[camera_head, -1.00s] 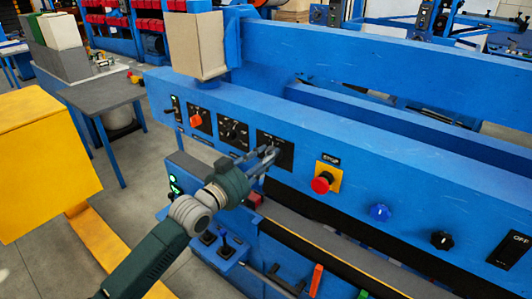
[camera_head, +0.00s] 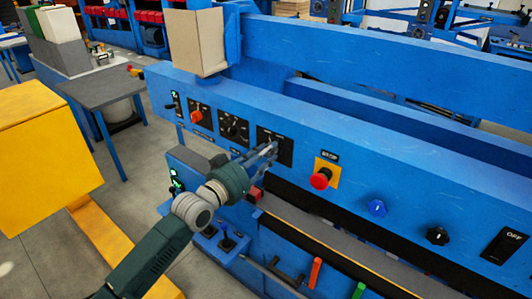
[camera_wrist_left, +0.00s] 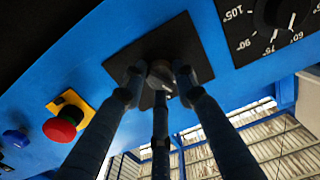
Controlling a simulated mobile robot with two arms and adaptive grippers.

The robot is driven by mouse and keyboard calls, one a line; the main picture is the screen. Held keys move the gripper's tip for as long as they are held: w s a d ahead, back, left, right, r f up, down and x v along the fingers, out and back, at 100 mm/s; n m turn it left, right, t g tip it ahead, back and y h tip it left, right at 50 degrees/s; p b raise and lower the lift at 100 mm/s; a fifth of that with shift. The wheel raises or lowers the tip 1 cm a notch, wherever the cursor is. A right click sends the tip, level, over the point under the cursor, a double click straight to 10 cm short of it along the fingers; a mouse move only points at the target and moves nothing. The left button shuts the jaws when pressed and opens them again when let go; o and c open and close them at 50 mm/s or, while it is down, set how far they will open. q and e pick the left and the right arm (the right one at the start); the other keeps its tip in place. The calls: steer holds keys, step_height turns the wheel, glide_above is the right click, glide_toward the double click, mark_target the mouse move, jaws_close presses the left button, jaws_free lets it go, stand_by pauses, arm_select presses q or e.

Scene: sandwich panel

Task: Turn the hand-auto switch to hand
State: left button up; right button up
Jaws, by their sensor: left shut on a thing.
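The hand-auto switch is a small grey knob (camera_wrist_left: 160,73) on a black square plate (camera_wrist_left: 190,35) in the left wrist view. In the head view its plate (camera_head: 284,153) sits on the blue panel, right of the dial, and the knob is hidden by my fingers. My left gripper (camera_head: 270,152) reaches the plate from the lower left. Its three fingers (camera_wrist_left: 157,85) surround the knob and are shut on it. The knob's setting and the plate's lettering are too small to read. My right gripper is not in view.
On the same panel are a red switch (camera_head: 197,116), a black dial (camera_head: 233,129), a red stop button (camera_head: 320,180) on yellow, a blue knob (camera_head: 377,208) and a black knob (camera_head: 437,235). A cardboard-coloured block (camera_head: 196,42) stands above the panel's left part.

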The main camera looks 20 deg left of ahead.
arm_select(q)
steer(key=o, duration=1.1)
steer(key=shift+o, duration=0.2)
steer(key=v, duration=1.2)
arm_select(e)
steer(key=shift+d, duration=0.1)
